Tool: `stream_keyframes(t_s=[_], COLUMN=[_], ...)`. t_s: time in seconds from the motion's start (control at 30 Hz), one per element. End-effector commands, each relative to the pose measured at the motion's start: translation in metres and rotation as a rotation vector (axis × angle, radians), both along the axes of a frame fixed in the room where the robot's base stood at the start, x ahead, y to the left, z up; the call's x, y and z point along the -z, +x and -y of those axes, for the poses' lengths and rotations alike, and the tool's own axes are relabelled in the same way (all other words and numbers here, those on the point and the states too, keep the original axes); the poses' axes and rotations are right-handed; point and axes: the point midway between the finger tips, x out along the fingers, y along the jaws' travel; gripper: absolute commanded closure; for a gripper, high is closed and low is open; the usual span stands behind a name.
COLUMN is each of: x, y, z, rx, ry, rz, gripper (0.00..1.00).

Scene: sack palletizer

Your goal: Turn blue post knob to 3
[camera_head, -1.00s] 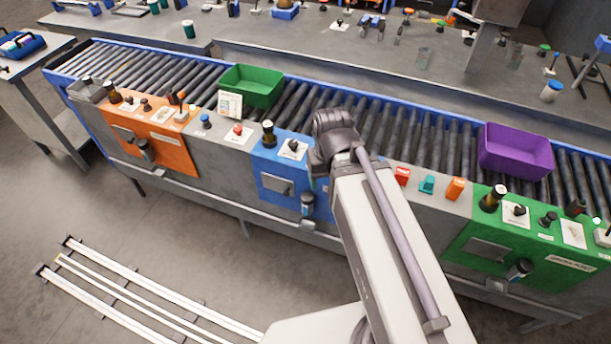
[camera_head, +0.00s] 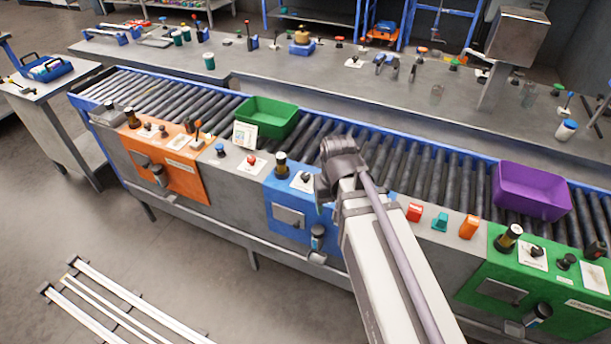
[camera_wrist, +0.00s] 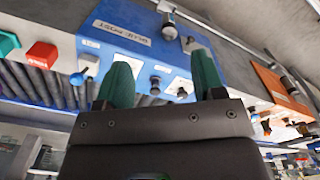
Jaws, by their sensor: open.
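The blue post panel (camera_head: 290,208) stands at the front of the conveyor, partly hidden by my arm. A dark knob (camera_head: 305,177) sits on a white plate on its top; its setting is too small to read. My gripper (camera_wrist: 162,76) is open and empty, with green fingertips. In the wrist view the panel (camera_wrist: 128,52) appears upside down with its "BLUE POST" label. A dark knob on a white plate (camera_wrist: 181,91) and another dark knob (camera_wrist: 155,84) show between the fingertips. I see no contact with either.
A dark post with a yellowish band (camera_head: 281,166) stands left of the plate. Red (camera_head: 414,212), teal (camera_head: 440,221) and orange (camera_head: 469,226) blocks are to the right. A green bin (camera_head: 267,118) and a purple bin (camera_head: 532,190) sit on the rollers.

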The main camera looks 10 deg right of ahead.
Motion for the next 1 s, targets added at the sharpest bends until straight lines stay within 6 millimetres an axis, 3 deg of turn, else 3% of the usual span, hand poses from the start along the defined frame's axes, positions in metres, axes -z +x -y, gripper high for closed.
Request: stream_keyframes(t_s=[0.03,0.2,0.3,0.33,0.43,0.67,1.0], x=[0.009,0.020,0.018,0.018,0.018,0.033,0.109], y=[0.051,0.199,0.250,0.257,0.248,0.247,0.247], z=[-0.005,-0.023,-0.027,-0.027,-0.027,-0.026,-0.026], rx=[0.010,0.220,0.377,0.423,0.509,0.512,0.511], ry=[0.000,0.001,0.002,0.002,0.002,0.002,0.002], rz=[0.001,0.000,0.000,0.000,0.000,0.000,0.000], gripper=[0.37,0.37,0.37,0.37,0.37,0.37,0.37])
